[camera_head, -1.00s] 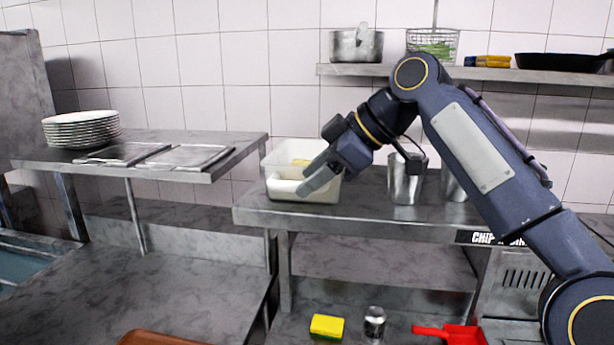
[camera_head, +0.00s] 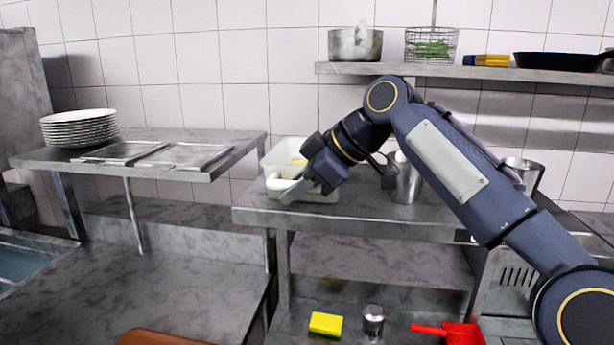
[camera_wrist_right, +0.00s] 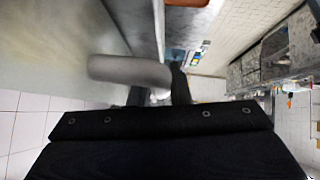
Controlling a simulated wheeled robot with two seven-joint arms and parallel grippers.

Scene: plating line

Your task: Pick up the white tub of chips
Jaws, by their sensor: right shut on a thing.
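The white tub of chips (camera_head: 274,161) stands on the steel counter in the head view, with a little yellow showing inside. My right gripper (camera_head: 295,188) reaches down over its front right side and hides much of that part. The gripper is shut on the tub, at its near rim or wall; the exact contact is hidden. The tub looks upright and I see no clear gap under it. My left gripper is not in view.
A metal container (camera_head: 407,182) stands right of the tub, close to my right arm. The shelf (camera_head: 400,70) above holds a pot (camera_head: 355,44) and a basket (camera_head: 431,45). A plate stack (camera_head: 80,128) stands on the left table. The tiled wall is close behind.

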